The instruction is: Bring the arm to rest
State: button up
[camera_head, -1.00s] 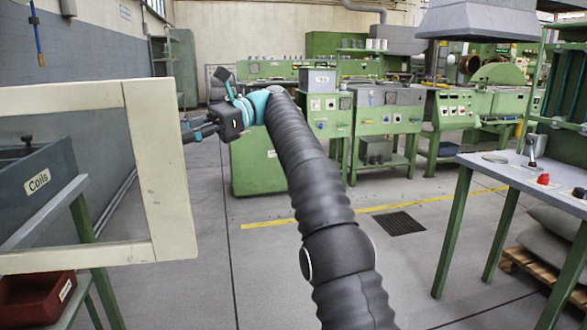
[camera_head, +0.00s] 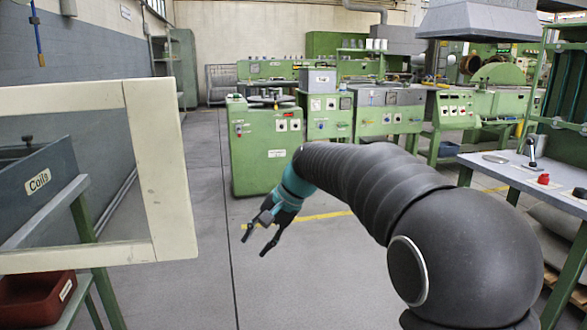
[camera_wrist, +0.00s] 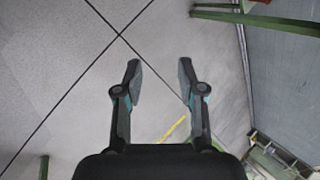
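My gripper (camera_head: 257,246) hangs low in front of my bent black arm in the head view, pointing down and to the left over bare floor. In the wrist view my gripper (camera_wrist: 158,80) shows two dark fingers spread wide apart. Nothing is between them but grey floor tiles. The gripper is open and empty and touches nothing that I can see.
A cream-framed glass panel (camera_head: 163,180) stands at the left, before a grey bin labelled Coils (camera_head: 38,182). A red-brown tray (camera_head: 38,300) sits below. Green machines (camera_head: 266,150) line the back. A workbench (camera_head: 525,168) stands right. The central floor is clear.

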jog(key=s+d+f+n+t+h, duration=0.1)
jog(key=s+d+f+t+h, duration=0.1)
jog(key=s+d, duration=0.9)
jog(key=s+d+f+n+t+h, duration=0.2)
jog(key=s+d+t+h, duration=0.1)
jog(key=s+d, duration=0.9)
jog(key=s+h, duration=0.1)
jog(key=s, duration=0.4)
jog(key=shift+s+d+n, duration=0.3)
jog(key=shift+s, duration=0.1)
jog(key=shift+a, duration=0.1)
